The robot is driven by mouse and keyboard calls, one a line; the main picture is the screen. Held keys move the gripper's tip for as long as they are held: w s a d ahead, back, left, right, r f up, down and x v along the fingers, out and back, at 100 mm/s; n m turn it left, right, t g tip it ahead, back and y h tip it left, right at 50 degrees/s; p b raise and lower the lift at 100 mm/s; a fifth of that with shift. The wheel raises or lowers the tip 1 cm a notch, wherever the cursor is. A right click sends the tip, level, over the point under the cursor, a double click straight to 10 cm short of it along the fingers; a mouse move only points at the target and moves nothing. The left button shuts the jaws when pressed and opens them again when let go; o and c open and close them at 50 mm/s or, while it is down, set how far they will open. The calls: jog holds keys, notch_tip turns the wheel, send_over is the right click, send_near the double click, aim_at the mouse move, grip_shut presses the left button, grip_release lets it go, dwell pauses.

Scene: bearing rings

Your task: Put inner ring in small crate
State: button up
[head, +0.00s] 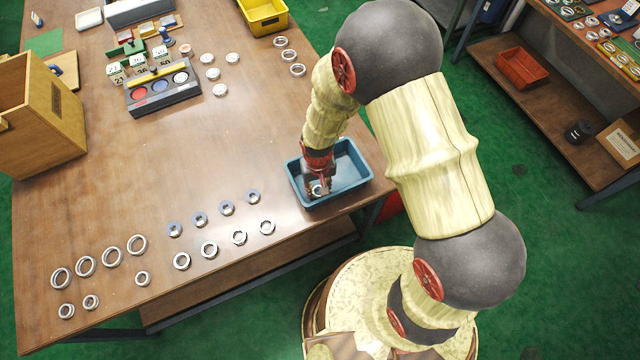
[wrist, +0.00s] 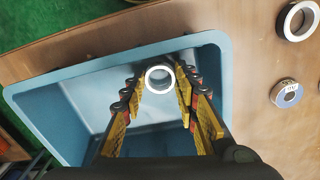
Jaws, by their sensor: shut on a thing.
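A small metal inner ring (wrist: 160,78) is held between the fingertips of my gripper (wrist: 160,84). In the head view my gripper (head: 319,188) reaches down over the small blue crate (head: 358,180) near the table's front right edge, and the ring (head: 318,190) shows at its tips. The crate's rim surrounds the fingers in the wrist view (wrist: 228,75). The ring is over or inside the crate; how far it is above the floor I cannot tell. The crate shows nothing else in its visible part.
Several rings stand in rows on the wooden table (head: 200,290), left of the crate. A ring with a blue part (wrist: 288,94) lies just right of the crate in the wrist view. A yellow crate (head: 264,18) and a wooden box (head: 45,120) stand farther off.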

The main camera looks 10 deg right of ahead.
jog(key=shift+a+f, duration=0.2)
jog(key=shift+f, duration=0.1)
jog(key=shift+d+r, duration=0.1)
jog(key=o, duration=1.2)
jog(key=shift+c, duration=0.2)
